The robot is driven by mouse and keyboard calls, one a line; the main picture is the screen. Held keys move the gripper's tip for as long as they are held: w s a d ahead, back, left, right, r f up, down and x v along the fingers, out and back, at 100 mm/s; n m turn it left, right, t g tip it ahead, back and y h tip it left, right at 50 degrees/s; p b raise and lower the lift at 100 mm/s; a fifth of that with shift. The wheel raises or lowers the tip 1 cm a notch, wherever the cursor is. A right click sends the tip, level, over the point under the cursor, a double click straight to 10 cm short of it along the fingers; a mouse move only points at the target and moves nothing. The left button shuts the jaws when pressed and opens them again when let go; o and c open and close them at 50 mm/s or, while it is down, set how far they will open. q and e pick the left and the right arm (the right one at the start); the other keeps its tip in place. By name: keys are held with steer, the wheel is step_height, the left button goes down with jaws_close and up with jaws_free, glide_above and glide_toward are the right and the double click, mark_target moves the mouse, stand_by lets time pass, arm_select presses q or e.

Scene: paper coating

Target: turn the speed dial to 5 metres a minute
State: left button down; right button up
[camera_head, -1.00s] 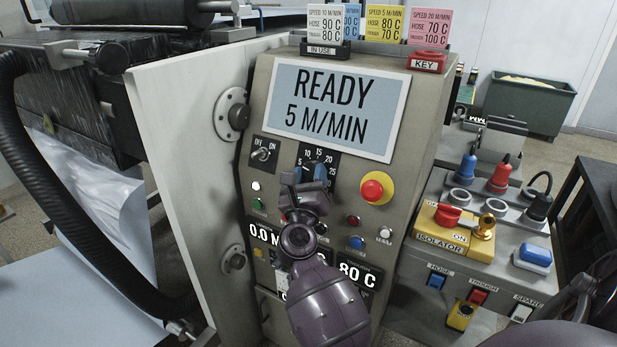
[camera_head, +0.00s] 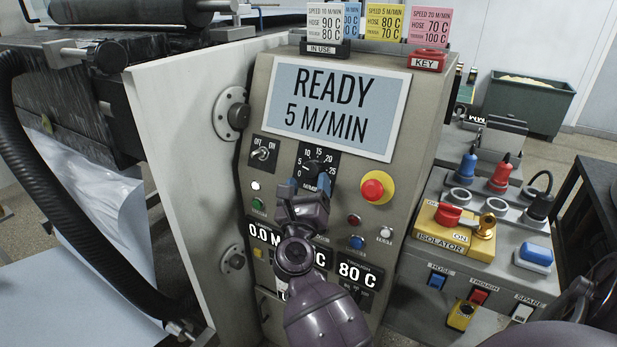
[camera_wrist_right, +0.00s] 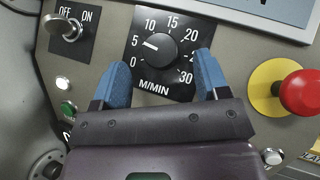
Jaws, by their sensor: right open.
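The speed dial is a black knob (camera_wrist_right: 159,47) on a black scale plate marked 0 to 30 M/MIN. In the right wrist view its white pointer line points at the 5 on the left. In the head view the dial (camera_head: 316,167) shows just above my right gripper (camera_head: 306,187). In the wrist view the blue fingertips of my right gripper (camera_wrist_right: 163,80) are spread apart, below and to either side of the knob, with nothing between them. The panel screen (camera_head: 335,108) reads READY, 5 M/MIN. My left gripper is not in view.
A red emergency button (camera_head: 372,190) on a yellow base sits right of the dial. An OFF/ON switch (camera_head: 262,153) is on the left. Small buttons and number displays lie below, partly hidden by my arm. An open grey panel door (camera_head: 190,130) stands at the left.

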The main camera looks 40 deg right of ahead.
steer(key=v, duration=0.8)
steer(key=shift+b, duration=0.45)
steer(key=shift+n, duration=0.3)
